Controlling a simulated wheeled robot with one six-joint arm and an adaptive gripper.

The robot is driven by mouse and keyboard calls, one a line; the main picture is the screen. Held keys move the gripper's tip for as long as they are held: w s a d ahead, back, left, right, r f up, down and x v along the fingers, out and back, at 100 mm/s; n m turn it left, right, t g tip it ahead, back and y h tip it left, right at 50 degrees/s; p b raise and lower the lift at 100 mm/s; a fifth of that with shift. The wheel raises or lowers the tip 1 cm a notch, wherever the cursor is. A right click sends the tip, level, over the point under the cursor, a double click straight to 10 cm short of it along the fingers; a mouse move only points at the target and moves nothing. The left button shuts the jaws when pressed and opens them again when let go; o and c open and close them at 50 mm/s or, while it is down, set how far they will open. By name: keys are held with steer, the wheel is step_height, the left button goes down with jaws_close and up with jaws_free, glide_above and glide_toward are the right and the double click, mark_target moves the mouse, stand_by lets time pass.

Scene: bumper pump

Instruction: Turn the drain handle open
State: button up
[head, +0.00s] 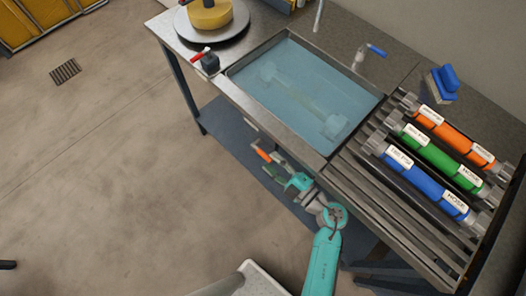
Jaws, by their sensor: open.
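The basin (305,90) is set in the bench and holds bluish water, with a pale long part under the surface. An orange lever (263,153) with a pale tip shows below the basin's front edge; it looks like the drain handle. My gripper (278,168), at the end of my teal arm, is open beside the lever's lower end. I cannot tell whether the fingers touch it, as the parts overlap and are small. A green part (270,173) shows close by. A red lever (200,53) on a dark body stands at the basin's left corner.
A slatted rack (385,215) at right holds orange (455,135), green (440,160) and blue (425,187) labelled cylinders. A blue-handled tap (376,50) and blue brush (445,80) are behind. A yellow object on a round plate (185,24) stands left. Floor at left is mostly clear.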

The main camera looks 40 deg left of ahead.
mark_target(262, 153)
steer(key=shift+w+a, duration=0.2)
steer(key=shift+a, duration=2.25)
jaws_close()
